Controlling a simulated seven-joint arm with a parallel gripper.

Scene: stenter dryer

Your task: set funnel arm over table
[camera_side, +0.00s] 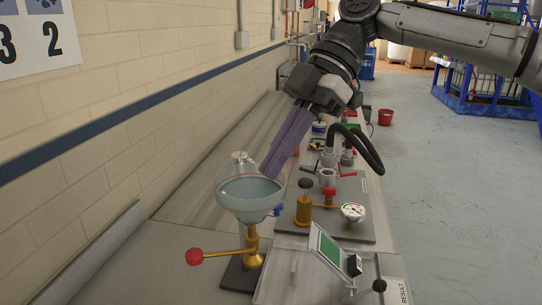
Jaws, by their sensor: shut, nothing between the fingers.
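A pale blue-grey funnel (248,207) with a wide bowl stands in the lower middle of the side view. It sits on a brass stem (252,243) above a dark base plate (240,274). A brass lever with a red knob (194,257) points left from the stem. My gripper (270,174) has long purple fingers, closed together and slanting down to the left. Their tips end at the funnel's back right rim in the picture. I cannot tell whether they touch it. Nothing shows between the fingers.
Right of the funnel, a grey plate (368,205) carries brass fittings and a pressure gauge (353,212). A tilted green-screen display (329,249) stands in front. A brick wall (120,120) borders the left. A red bucket (385,117) stands farther back. The bench at left is clear.

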